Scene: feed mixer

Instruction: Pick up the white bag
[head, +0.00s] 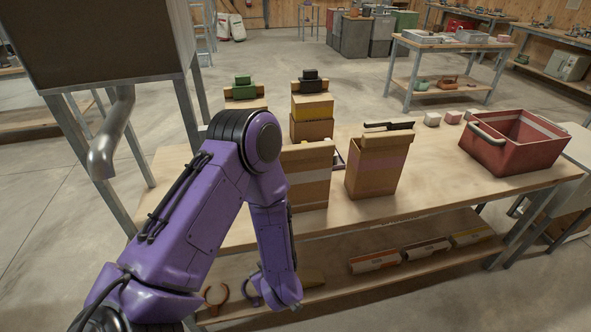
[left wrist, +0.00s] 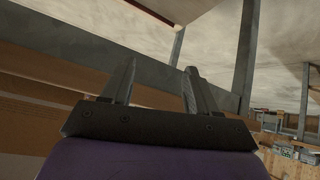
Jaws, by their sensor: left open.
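Two pale whitish sacks (head: 231,28) stand on the floor at the far back, small in the head view; I cannot tell whether either is the white bag. No plainly white bag shows on the workbench. In the left wrist view my left gripper (left wrist: 160,72) is open, with nothing between its two fingers. In the head view my purple left arm reaches across the bench front and bends down beside the lower shelf; its fingers are not clear there. My right gripper is in neither view.
The wooden workbench (head: 426,190) holds brown paper bags (head: 378,165), stacked boxes (head: 312,118) and a red crate (head: 510,145). Several packets (head: 375,261) lie on its lower shelf (head: 330,290). A metal hopper with a spout (head: 108,140) stands at left. Floor beyond is partly clear.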

